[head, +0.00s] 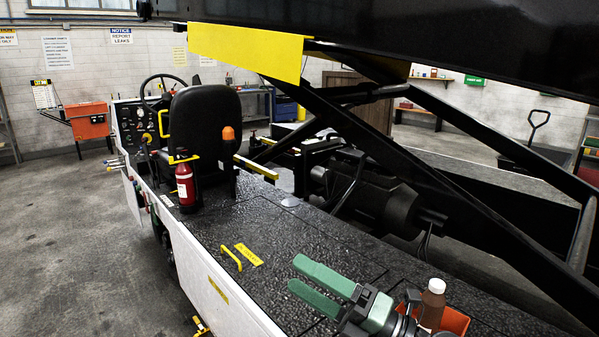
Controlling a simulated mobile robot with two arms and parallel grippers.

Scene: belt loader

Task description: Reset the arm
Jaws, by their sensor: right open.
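My right gripper (296,275) shows at the bottom, right of centre, above the loader's black textured deck (265,215). Its two green fingers point left and are spread apart, with nothing between them. The gripper's dark wrist lies to the right of the fingers, and the rest of the arm is mostly out of the picture. My left gripper is not in view.
Beside my wrist, a brown bottle (431,303) with a white cap stands at an orange tray (454,320). A yellow handle (231,260) is on the deck. A seat (206,130), red extinguisher (185,184) and black lift beams (400,165) stand beyond. Floor at left is clear.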

